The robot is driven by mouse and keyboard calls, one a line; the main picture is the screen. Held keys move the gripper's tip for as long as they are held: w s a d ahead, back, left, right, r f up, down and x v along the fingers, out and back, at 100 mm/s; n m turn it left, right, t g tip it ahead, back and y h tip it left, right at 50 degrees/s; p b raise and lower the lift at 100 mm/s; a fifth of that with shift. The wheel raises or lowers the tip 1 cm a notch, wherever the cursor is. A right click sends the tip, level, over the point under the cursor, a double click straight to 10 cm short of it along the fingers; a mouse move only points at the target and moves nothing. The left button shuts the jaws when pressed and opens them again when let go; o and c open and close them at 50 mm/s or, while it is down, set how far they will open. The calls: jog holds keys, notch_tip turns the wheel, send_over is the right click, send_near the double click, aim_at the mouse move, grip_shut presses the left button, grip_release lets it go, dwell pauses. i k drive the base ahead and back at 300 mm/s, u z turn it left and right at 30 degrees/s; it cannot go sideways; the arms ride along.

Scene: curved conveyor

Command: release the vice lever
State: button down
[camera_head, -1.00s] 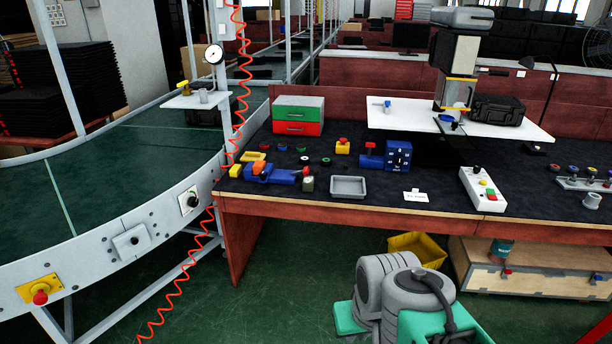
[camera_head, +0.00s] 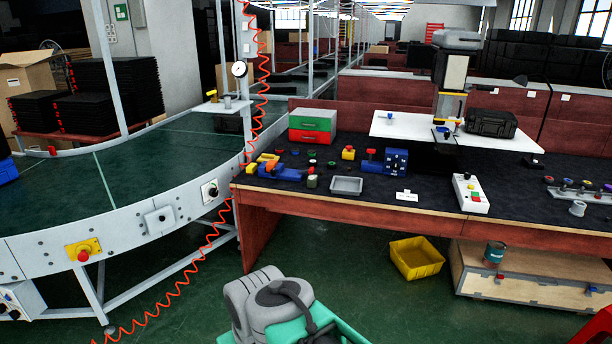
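A small blue vice (camera_head: 288,173) with orange and yellow parts sits near the left end of the dark workbench top (camera_head: 420,195). My arm's grey and teal links show at the bottom centre, in front of the bench and apart from the vice. My gripper is not in view.
The curved conveyor (camera_head: 140,170) and a red coiled hose (camera_head: 213,232) are at left. A yellow bin (camera_head: 416,258) is on the floor.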

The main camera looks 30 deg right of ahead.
aim_at(311, 170)
jog(key=z, duration=0.6)
jog(key=i, duration=0.6)
jog(key=z, duration=1.25)
jog(key=i, duration=2.2)
jog(key=u, duration=1.2)
jog(key=i, duration=0.9)
jog(key=u, duration=1)
